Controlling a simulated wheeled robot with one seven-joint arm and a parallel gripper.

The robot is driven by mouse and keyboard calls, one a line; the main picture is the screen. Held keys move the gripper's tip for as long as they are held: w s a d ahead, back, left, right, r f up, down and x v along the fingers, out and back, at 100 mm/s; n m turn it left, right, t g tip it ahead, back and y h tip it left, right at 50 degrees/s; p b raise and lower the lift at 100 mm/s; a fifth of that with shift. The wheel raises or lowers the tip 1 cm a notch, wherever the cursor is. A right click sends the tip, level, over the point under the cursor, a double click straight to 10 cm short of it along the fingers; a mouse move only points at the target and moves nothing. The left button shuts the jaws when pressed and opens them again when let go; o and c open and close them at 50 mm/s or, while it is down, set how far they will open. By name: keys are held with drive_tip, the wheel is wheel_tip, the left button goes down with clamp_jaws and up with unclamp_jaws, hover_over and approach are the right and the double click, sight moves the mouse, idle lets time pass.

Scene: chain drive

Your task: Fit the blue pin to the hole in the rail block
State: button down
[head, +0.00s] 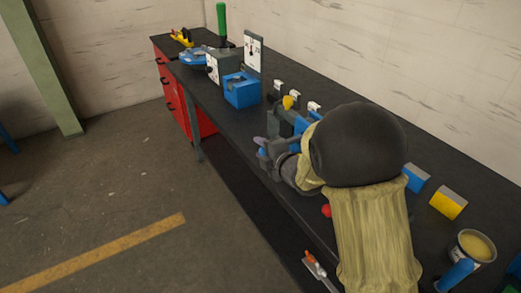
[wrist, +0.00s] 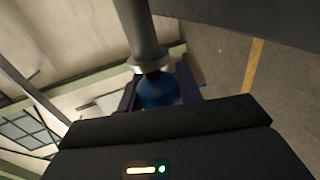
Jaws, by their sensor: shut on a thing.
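My gripper (wrist: 158,92) is shut on a blue rounded part, seemingly the head of the blue pin (wrist: 157,91). A grey metal shaft with a pale collar extends from it toward the top of the wrist view. In the head view my gripper (head: 268,150) is at the near edge of the bench, partly hidden by my arm. A dark grey block (head: 274,121), likely the rail block, stands just behind it with blue parts beside it. Its hole does not show, and I cannot tell whether the pin touches it.
The dark bench (head: 217,104) runs to the back left. A blue box (head: 241,90) and a grey box stand beyond the block. Several small white-faced pieces sit along the wall side. Blue and yellow blocks (head: 448,204) and a tin (head: 474,245) lie at right.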

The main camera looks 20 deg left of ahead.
drive_tip(key=shift+w+d+p, duration=0.2)
drive_tip(key=shift+w+d, duration=1.35)
drive_tip(key=shift+w, duration=0.25)
drive_tip(key=shift+w+d+p, duration=0.15)
drive_tip(key=shift+w+d, duration=1.35)
drive_tip(key=shift+w, duration=0.3)
idle(1.1)
drive_tip(key=c, duration=0.9)
unclamp_jaws()
drive_tip(key=b, duration=0.1)
approach(294, 141)
drive_tip(key=v, duration=0.4)
drive_tip(key=shift+s+d, duration=0.2)
drive_tip(key=shift+d, duration=0.05)
drive_tip(key=shift+f, duration=0.1)
